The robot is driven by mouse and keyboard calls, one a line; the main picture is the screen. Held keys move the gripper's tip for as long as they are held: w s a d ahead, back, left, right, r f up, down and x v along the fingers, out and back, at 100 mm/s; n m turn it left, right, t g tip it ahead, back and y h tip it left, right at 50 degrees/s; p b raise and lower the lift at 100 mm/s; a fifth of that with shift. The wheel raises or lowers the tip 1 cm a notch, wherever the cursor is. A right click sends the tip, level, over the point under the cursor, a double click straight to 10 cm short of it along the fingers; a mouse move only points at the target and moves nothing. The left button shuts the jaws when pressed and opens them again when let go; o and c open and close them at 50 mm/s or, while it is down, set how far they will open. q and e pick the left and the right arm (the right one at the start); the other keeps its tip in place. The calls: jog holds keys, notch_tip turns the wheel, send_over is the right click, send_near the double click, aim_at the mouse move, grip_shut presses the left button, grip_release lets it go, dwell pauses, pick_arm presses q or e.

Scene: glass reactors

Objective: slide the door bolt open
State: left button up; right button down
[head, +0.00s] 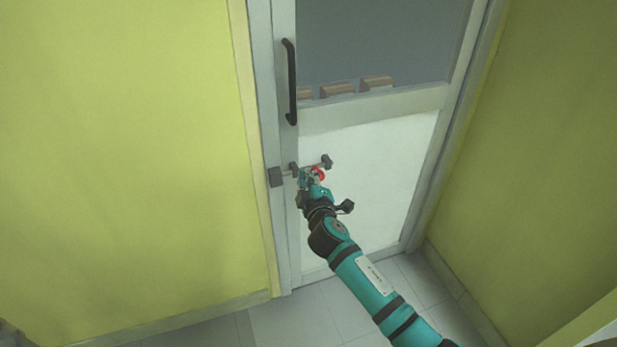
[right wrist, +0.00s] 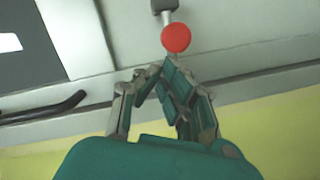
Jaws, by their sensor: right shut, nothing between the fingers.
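The door bolt (head: 312,165) is a thin bar across the left part of the white door (head: 370,170). Its left end reaches the dark keeper (head: 276,177) on the frame, and dark brackets sit along it. A red knob (head: 319,173) hangs from the bolt; it also shows in the right wrist view (right wrist: 176,38). My right gripper (head: 305,175) is at the bolt, beside the knob. In the right wrist view the fingers (right wrist: 162,68) are shut and empty, with the knob just beyond their tips. Whether they touch it I cannot tell. My left gripper is not in view.
A black vertical handle (head: 291,82) is on the door above the bolt. A window (head: 375,40) fills the door's upper part, with brown blocks (head: 338,90) seen through it. Yellow-green walls (head: 120,150) flank the door. The tiled floor (head: 315,320) looks clear.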

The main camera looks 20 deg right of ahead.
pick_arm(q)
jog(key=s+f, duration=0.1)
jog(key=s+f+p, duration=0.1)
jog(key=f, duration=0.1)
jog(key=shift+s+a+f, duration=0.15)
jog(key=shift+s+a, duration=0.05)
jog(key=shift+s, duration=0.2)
pick_arm(e)
jog(key=d, duration=0.5)
jog(key=shift+w+d, duration=0.1)
jog(key=shift+d, duration=0.05)
jog(key=s+a+r, duration=0.1)
jog(key=s, duration=1.1)
jog(key=shift+a+r, duration=0.2)
jog(key=shift+a, duration=0.05)
jog(key=shift+w, duration=0.1)
